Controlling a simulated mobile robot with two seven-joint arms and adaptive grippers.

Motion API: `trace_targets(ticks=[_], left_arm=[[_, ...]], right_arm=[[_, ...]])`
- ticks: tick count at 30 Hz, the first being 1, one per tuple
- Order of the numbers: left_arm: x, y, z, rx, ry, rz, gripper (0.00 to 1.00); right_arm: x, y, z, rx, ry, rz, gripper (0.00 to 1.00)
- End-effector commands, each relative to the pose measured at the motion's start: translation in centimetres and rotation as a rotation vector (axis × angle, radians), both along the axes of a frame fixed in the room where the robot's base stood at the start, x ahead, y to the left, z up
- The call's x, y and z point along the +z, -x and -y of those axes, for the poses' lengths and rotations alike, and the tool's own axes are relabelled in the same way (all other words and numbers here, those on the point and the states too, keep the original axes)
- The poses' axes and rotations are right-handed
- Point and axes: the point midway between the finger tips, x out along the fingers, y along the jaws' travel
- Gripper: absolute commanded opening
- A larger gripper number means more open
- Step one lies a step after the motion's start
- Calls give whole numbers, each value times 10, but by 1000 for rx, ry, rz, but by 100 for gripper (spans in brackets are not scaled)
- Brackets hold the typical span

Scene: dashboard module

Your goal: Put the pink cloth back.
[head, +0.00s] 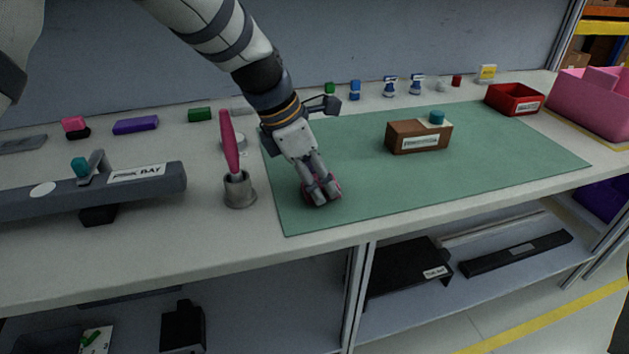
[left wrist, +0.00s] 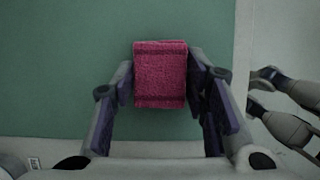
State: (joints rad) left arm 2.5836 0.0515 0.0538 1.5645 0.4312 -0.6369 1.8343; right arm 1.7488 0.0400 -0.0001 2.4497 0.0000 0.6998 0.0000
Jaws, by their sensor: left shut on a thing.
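The pink cloth (left wrist: 160,75) is a small folded block with a darker band near each end. My left gripper (head: 321,194) is shut on it, low over the front left part of the green mat (head: 480,150). In the left wrist view the cloth sits between the two fingers, with the mat behind it. In the head view the fingers hide most of the cloth, and I cannot tell if it touches the mat. My right gripper is not shown in the head view. Grey jointed parts at the left wrist view's right edge look like mine, but their state is unclear.
A grey cup (head: 239,190) with a pink-handled tool stands just left of the mat. A brown block (head: 419,140) lies on the mat and a red bin (head: 514,100) is at its back right. A grey labelled stand (head: 60,200) is at left. The mat's front middle is clear.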

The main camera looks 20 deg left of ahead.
Motion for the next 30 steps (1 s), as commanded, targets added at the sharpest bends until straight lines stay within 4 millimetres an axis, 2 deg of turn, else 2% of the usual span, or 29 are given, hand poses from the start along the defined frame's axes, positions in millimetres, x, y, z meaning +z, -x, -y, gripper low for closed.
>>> trace_targets(ticks=[1, 6, 10, 11, 12, 13, 23, 26, 30], left_arm=[[-11, -2, 1, 0, 1, -10, 15], [-3, -3, 1, -1, 0, 2, 15], [-4, -3, 1, 0, 0, 2, 15], [-4, -3, 1, 0, 0, 3, 48], [-4, -3, 1, 0, 0, 3, 57], [-4, -3, 1, 0, 0, 3, 61], [0, -3, 0, 0, 1, 4, 61], [18, 0, -5, 1, 0, 10, 61], [57, 9, -18, 1, 0, 15, 61]], right_arm=[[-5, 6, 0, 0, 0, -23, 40], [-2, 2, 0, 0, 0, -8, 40], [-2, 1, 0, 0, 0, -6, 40], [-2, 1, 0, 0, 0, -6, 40], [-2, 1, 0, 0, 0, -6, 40], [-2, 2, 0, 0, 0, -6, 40], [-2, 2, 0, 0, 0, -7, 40], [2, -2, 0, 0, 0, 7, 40], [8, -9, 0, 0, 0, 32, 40]])
